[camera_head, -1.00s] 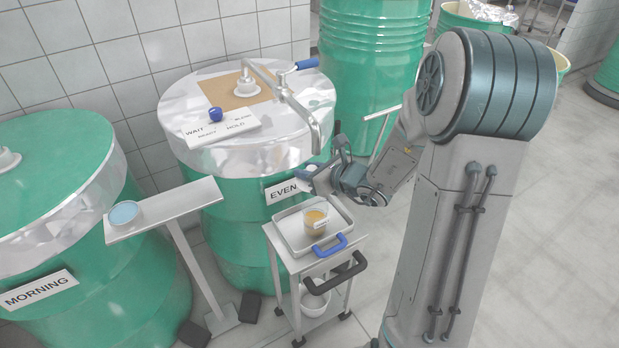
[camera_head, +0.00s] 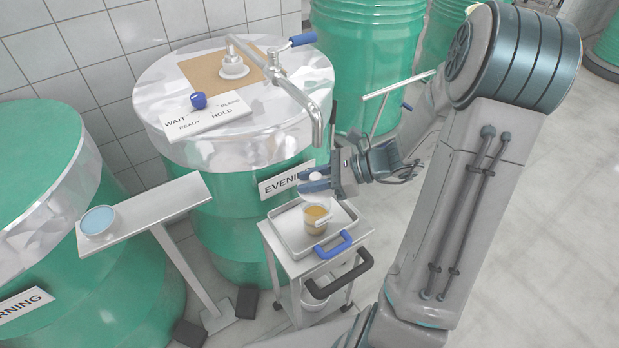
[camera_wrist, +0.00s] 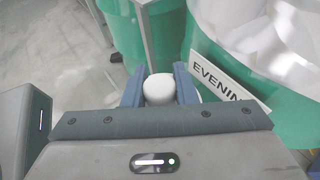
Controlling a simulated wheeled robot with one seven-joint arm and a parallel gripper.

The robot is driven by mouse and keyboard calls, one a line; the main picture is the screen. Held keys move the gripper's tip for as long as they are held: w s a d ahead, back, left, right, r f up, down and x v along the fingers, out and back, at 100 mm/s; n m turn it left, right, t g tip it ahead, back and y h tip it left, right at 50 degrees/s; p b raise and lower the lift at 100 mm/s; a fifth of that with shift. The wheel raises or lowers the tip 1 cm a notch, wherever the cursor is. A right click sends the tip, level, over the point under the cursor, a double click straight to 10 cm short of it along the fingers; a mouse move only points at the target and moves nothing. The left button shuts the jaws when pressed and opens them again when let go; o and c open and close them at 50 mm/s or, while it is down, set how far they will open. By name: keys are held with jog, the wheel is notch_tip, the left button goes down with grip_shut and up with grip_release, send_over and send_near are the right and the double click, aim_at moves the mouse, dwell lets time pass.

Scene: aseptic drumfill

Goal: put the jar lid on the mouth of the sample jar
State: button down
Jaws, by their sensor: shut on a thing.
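The sample jar (camera_head: 316,219), with amber contents and a pale label, stands in the metal tray (camera_head: 285,234) on the small cart. My gripper (camera_head: 318,180) is above and slightly behind the jar, near the EVENING drum. It is shut on the white jar lid (camera_head: 317,176); in the wrist view the round lid (camera_wrist: 159,89) sits between the two blue fingers. The lid is apart from the jar. The jar is not seen in the wrist view, and its mouth is small in the head view.
The EVENING drum (camera_head: 225,185) stands close behind the cart, with a bent metal spout (camera_head: 318,128) above my gripper. A blue tray handle (camera_head: 333,244) and a dark cart handle (camera_head: 342,278) are in front. A shelf with a blue-topped dish (camera_head: 98,221) is at left.

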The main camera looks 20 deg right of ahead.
aim_at(311, 197)
jog(key=shift+f+b, duration=1.25)
jog(key=shift+f, duration=0.9)
jog(key=shift+f, duration=0.8)
jog(key=c, duration=1.1)
grip_release()
jog(key=shift+d, duration=0.1)
